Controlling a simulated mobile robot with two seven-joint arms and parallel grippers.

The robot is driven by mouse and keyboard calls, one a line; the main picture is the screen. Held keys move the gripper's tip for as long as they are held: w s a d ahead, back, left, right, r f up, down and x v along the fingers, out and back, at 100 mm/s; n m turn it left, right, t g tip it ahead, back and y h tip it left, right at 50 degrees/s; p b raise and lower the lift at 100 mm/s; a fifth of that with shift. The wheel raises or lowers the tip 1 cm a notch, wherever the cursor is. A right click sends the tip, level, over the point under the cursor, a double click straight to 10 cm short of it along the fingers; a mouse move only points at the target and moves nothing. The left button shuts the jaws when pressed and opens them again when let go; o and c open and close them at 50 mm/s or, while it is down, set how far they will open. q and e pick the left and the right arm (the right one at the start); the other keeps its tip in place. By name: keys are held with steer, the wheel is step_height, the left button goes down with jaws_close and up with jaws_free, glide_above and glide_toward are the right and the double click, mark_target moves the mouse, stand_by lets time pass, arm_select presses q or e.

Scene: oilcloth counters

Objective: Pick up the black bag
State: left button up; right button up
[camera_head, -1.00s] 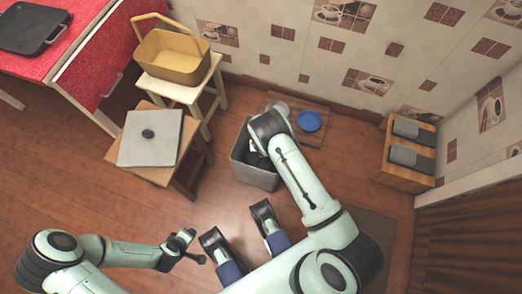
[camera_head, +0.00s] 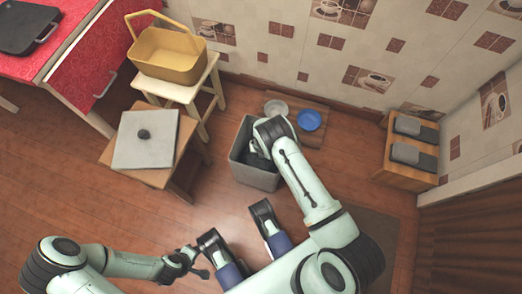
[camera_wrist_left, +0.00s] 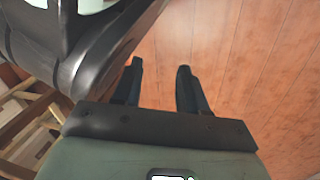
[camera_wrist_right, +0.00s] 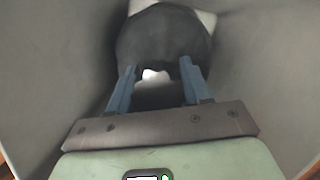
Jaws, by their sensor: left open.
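The black bag (camera_wrist_right: 163,40) sits inside a grey bin (camera_head: 263,179) on the floor. In the right wrist view the bin's walls (camera_wrist_right: 262,75) surround it. My right gripper (camera_wrist_right: 157,68) points down into the bin, its fingers apart, with the bag's dark surface in front of and between the tips. I cannot tell whether they touch it. In the head view my right arm hides this gripper and most of the bag. My left gripper (camera_head: 196,262) is open and empty above the floor; its spread fingers show in the left wrist view (camera_wrist_left: 160,68).
A grey plate (camera_head: 276,107) and a blue plate (camera_head: 309,120) lie behind the bin by the tiled wall. A low stool (camera_head: 153,178) and a taller stool with a yellow basket (camera_head: 166,57) stand left of it. A small wooden shelf (camera_head: 408,149) stands right. Floor is free at left.

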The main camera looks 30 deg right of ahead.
jaws_close()
steer(key=shift+r, duration=0.15)
